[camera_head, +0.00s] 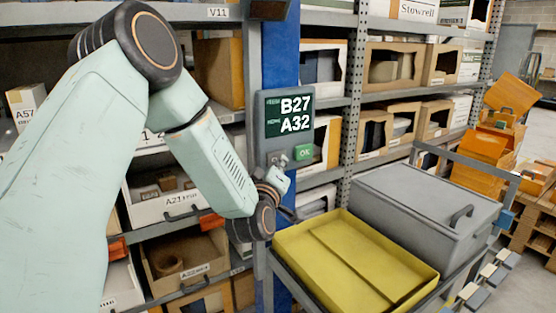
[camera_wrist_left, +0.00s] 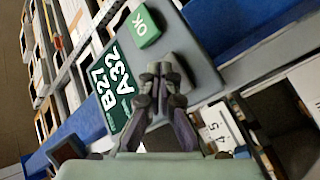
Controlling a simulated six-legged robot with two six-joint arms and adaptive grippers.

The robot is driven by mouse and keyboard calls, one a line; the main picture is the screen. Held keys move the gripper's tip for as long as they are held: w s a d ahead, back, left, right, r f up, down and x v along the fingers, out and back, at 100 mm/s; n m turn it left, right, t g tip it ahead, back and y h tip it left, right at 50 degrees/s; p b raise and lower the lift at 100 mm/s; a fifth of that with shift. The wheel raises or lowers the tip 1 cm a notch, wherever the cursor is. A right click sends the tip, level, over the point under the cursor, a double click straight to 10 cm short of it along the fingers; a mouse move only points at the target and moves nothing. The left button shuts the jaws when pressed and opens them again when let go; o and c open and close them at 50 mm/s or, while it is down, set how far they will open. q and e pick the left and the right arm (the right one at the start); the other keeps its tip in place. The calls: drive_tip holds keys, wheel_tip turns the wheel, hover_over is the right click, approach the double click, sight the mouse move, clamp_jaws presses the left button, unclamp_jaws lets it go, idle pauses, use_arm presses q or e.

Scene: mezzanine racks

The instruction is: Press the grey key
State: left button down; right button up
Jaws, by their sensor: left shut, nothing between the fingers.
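A grey panel (camera_head: 272,103) on the blue post carries a dark screen (camera_head: 290,115) reading B27 and A32, with a green OK key (camera_head: 304,152) below it. In the left wrist view the panel (camera_wrist_left: 195,62) is tilted, with the green OK key (camera_wrist_left: 144,27) near the top. My left gripper (camera_head: 281,161) is at the lower part of the panel, left of the green key. In the wrist view its closed fingertips (camera_wrist_left: 162,69) overlap the panel beside the green key, with nothing between them. Contact cannot be told.
A yellow tray (camera_head: 352,262) and a grey lidded box (camera_head: 425,205) stand on a cart at the lower right. Racks with cardboard boxes (camera_head: 392,66) stand behind. Orange crates (camera_head: 484,145) are stacked at the far right, beside open floor.

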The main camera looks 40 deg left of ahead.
use_arm(q)
drive_tip(key=shift+a, duration=0.2)
drive_tip(key=shift+d, duration=0.1)
idle(0.4)
drive_tip(key=shift+s+d+b, duration=0.3)
drive_tip(key=shift+d, duration=0.5)
drive_tip(key=shift+s+d+b, duration=0.3)
drive_tip(key=shift+d, duration=0.45)
drive_tip(key=shift+s+d+b, duration=0.25)
drive_tip(key=shift+s+d, duration=0.1)
drive_tip(key=shift+d, duration=0.45)
drive_tip(key=shift+s+d+b, duration=0.3)
drive_tip(key=shift+d, duration=0.45)
drive_tip(key=shift+f, duration=0.1)
